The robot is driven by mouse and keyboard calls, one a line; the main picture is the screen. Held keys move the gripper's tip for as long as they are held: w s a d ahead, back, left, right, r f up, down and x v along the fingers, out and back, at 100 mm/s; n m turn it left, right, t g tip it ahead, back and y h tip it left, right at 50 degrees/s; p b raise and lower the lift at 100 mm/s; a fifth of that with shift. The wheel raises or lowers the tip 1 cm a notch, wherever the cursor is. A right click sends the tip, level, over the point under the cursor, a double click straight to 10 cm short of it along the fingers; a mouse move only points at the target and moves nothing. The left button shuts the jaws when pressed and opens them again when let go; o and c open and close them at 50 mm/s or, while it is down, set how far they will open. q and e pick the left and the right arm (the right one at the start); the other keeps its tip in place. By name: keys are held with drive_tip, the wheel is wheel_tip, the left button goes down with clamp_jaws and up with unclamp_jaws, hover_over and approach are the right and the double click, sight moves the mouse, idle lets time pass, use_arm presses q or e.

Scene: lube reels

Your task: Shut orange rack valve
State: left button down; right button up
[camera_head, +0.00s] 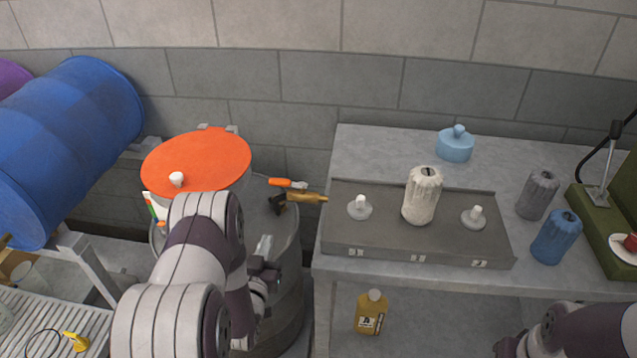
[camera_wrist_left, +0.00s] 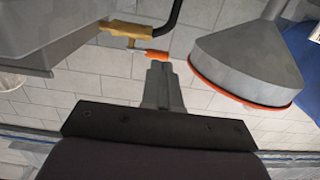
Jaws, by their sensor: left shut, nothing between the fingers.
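The valve's orange handle (camera_head: 286,183) lies roughly level above a grey drum, between the orange-topped container and the bench. Its brass body (camera_head: 308,197) joins the bench's left side. In the left wrist view, which looks upside down, the orange handle (camera_wrist_left: 151,56) and brass body (camera_wrist_left: 125,30) show near the top. My left gripper (camera_head: 264,246) is below the handle in the head view, partly hidden by my arm. Its closed, empty fingers (camera_wrist_left: 158,66) point at the handle in the wrist view; I cannot tell whether they touch. My right arm shows at bottom right, its jaws unclear.
The orange-topped container (camera_head: 197,160) stands left of the valve, with a blue barrel (camera_head: 70,140) beyond. The bench (camera_head: 380,146) bears a grey tray (camera_head: 380,235) with white fittings, bottles and a light blue container (camera_head: 455,146). An amber bottle (camera_head: 370,313) stands below.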

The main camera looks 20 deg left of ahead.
use_arm(q)
wheel_tip(320, 180, up, 5)
drive_tip(key=t, duration=0.2)
drive_tip(key=shift+s+d+t, duration=0.1)
drive_tip(key=shift+t, duration=0.2)
drive_tip(key=p, duration=0.2)
approach(288, 183)
wheel_tip(288, 183, up, 4)
drive_tip(key=w+a, duration=0.2)
drive_tip(key=shift+w+a+f, duration=0.25)
drive_tip(key=shift+w+f, duration=0.3)
drive_tip(key=shift+w, duration=0.35)
drive_tip(key=shift+w+a+f, duration=0.25)
drive_tip(key=shift+w+f, duration=0.3)
drive_tip(key=shift+w, duration=0.35)
